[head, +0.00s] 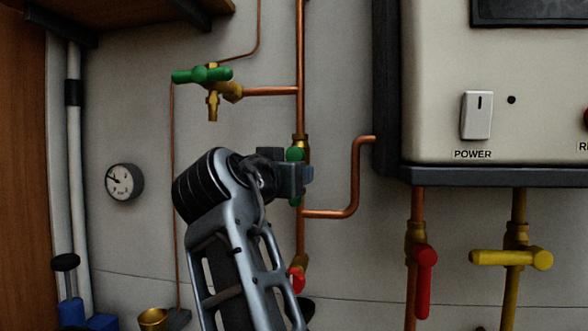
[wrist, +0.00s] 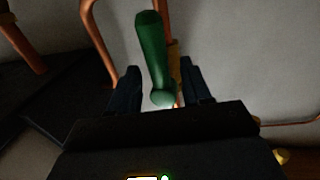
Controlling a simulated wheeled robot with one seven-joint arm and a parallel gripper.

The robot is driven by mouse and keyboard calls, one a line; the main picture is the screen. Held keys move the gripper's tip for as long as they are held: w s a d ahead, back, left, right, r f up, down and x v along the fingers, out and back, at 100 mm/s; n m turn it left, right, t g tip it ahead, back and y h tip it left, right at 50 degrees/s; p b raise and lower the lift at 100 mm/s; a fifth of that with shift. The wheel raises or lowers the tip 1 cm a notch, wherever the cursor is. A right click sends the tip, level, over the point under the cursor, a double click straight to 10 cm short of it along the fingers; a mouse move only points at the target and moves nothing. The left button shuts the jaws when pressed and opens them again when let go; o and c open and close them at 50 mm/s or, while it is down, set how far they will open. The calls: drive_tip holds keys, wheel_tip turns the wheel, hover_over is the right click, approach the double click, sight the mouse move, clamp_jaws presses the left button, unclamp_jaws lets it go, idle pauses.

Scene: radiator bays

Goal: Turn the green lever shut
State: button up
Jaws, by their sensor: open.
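A green lever (head: 295,154) sits on a brass valve in the vertical copper pipe. It stands about upright, in line with the pipe, and its middle is hidden behind my gripper (head: 298,180) in the head view. In the wrist view the green lever (wrist: 152,55) lies between the two dark fingers of my gripper (wrist: 160,88). The fingers are apart, with gaps showing on both sides of the lever. A second green handle (head: 202,75) lies about level on a brass tap at the upper left, away from my gripper.
A boiler casing (head: 440,90) fills the right side. A red lever (head: 425,270) and a yellow lever (head: 510,259) are on pipes below it. Another red handle (head: 297,280) is low on the vertical pipe. A gauge (head: 124,182) is at left, beside bare wall.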

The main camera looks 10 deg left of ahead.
drive_tip(key=shift+x, duration=1.15)
clamp_jaws()
